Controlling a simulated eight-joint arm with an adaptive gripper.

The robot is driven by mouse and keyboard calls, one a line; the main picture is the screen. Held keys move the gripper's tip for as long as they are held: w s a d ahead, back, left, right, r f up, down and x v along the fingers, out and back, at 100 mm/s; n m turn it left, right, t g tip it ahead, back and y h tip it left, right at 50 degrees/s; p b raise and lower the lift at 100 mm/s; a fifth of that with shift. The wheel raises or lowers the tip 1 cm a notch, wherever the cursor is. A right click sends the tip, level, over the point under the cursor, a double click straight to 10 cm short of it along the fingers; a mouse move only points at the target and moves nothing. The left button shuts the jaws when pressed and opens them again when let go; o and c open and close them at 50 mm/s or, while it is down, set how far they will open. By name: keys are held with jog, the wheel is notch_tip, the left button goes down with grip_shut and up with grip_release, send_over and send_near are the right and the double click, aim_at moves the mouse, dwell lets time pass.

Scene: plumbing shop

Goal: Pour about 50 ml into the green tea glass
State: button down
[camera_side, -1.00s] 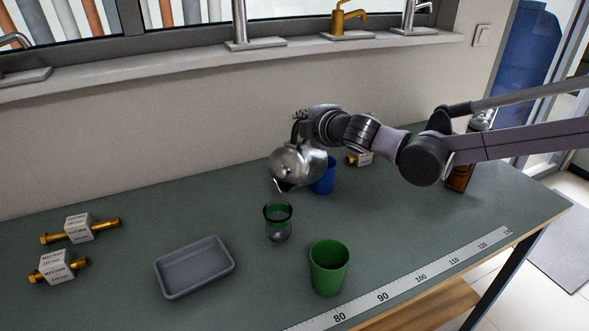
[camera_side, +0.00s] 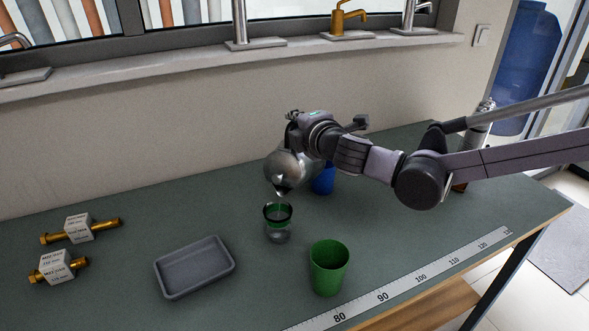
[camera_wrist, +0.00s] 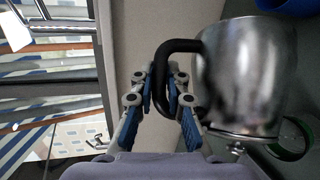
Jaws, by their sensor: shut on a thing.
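My gripper (camera_wrist: 165,82) is shut on the black handle of a shiny metal teapot (camera_side: 290,165). The wrist view shows the pot's body (camera_wrist: 245,75) to the right of the fingers. The pot is tilted, its spout pointing down just above the rim of a clear glass with a green band (camera_side: 278,224). The glass stands upright on the bench. I cannot make out a stream or the liquid level in the glass. A plain green cup (camera_side: 329,268) stands nearer the front right.
A blue cup (camera_side: 324,180) stands behind the pot, partly hidden. A grey tray (camera_side: 194,267) lies left of the glass, with boxed brass fittings (camera_side: 78,228) farther left. A measuring strip (camera_side: 400,286) runs along the front edge.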

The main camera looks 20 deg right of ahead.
aim_at(289, 128)
jog(key=shift+s+a+r, duration=0.15)
jog(key=shift+s+a, duration=0.15)
jog(key=shift+a, duration=0.1)
jog(key=shift+d, duration=0.15)
jog(key=shift+p, duration=0.5)
jog(key=shift+s+a+r+n+t+p, duration=0.35)
jog(key=shift+s+a+n+t+p, duration=0.45)
jog(key=shift+p, duration=0.85)
dwell(0.4)
jog(key=w+d, duration=0.1)
jog(key=w+d+f+m+g, duration=0.1)
jog(key=w+d, duration=0.1)
jog(key=w+d+m+g, duration=0.1)
jog(key=shift+w+d+f+y, duration=0.15)
jog(key=shift+d+f+y, duration=0.15)
jog(key=shift+d+f, duration=0.1)
jog(key=shift+w+d+f+m+g+b, duration=0.5)
jog(key=shift+w+d+f+m+g, duration=0.1)
jog(key=shift+m+g, duration=0.1)
jog(key=shift+w+d+f+m+g+y+b, duration=0.3)
jog(key=shift+w+d+f+g+y+b, duration=0.15)
jog(key=shift+f, duration=0.2)
